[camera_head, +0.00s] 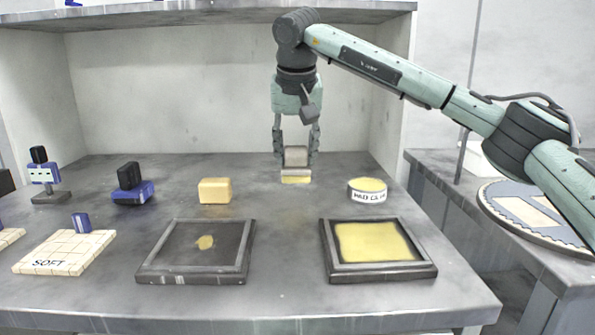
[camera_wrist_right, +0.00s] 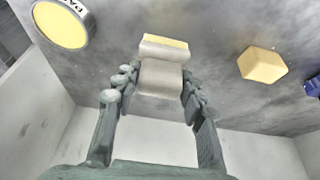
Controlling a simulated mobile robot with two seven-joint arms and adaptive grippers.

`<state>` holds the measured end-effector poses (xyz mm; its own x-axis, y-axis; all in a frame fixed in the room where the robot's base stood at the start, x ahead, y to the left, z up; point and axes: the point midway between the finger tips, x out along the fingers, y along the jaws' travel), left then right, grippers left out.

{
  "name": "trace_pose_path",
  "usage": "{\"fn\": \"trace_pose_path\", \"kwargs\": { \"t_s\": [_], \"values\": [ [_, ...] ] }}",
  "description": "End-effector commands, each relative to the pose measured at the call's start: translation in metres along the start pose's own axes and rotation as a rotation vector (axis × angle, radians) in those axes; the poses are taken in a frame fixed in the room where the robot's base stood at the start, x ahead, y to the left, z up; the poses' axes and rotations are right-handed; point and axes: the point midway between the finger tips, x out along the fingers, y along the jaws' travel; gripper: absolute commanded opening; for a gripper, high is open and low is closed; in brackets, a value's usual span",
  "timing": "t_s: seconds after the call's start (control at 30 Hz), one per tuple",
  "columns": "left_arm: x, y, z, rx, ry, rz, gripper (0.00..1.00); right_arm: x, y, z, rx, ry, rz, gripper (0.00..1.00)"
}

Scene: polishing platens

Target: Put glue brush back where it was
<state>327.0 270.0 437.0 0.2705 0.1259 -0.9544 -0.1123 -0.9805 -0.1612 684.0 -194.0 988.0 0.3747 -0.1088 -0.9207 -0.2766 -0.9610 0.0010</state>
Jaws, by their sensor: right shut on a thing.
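The glue brush (camera_head: 296,157) has a grey block handle and a yellow lower edge. My right gripper (camera_head: 296,140) is shut on it and points down at the back of the bench. In the right wrist view the glue brush (camera_wrist_right: 162,68) sits between the fingers of my right gripper (camera_wrist_right: 150,88), its yellow edge away from the palm. The yellow edge is at or close to the bench top; I cannot tell whether it touches. My left gripper is not in view.
A round glue tin (camera_head: 367,190) stands right of the brush, a yellow block (camera_head: 214,191) left. In front are a dark framed tray (camera_head: 150,262) with a yellow spot and a yellow-filled tray (camera_head: 380,271). Blue-black tools (camera_head: 133,190) and a SOFT tile pad (camera_head: 60,252) lie left.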

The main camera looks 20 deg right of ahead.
Motion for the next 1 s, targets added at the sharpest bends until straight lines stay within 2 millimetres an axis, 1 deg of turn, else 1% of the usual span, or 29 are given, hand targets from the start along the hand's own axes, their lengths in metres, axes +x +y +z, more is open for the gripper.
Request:
{"fn": "trace_pose_path", "kwargs": {
  "t_s": [0.17, 0.33, 0.4, 0.77, 0.8, 0.97, 1.0],
  "values": [
    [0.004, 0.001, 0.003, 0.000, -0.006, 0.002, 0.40, 0.010, 0.004, 0.001, -0.001, -0.001, 0.000, 0.17],
    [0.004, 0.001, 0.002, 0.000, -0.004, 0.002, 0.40, 0.033, 0.004, 0.012, -0.001, -0.002, 0.001, 0.17],
    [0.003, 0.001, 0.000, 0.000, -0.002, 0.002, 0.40, 0.039, 0.003, 0.014, 0.000, 0.000, 0.000, 0.17],
    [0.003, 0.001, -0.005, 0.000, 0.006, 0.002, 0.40, 0.043, 0.003, 0.016, 0.000, 0.000, -0.001, 0.17],
    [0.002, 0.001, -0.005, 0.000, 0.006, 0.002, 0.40, 0.043, 0.003, 0.016, 0.000, 0.000, 0.000, 0.42],
    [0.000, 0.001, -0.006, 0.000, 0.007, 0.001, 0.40, 0.043, 0.003, 0.016, 0.000, 0.000, 0.000, 0.61],
    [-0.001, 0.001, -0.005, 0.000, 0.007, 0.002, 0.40, 0.043, 0.003, 0.016, 0.000, 0.000, 0.000, 0.61]
  ]
}}
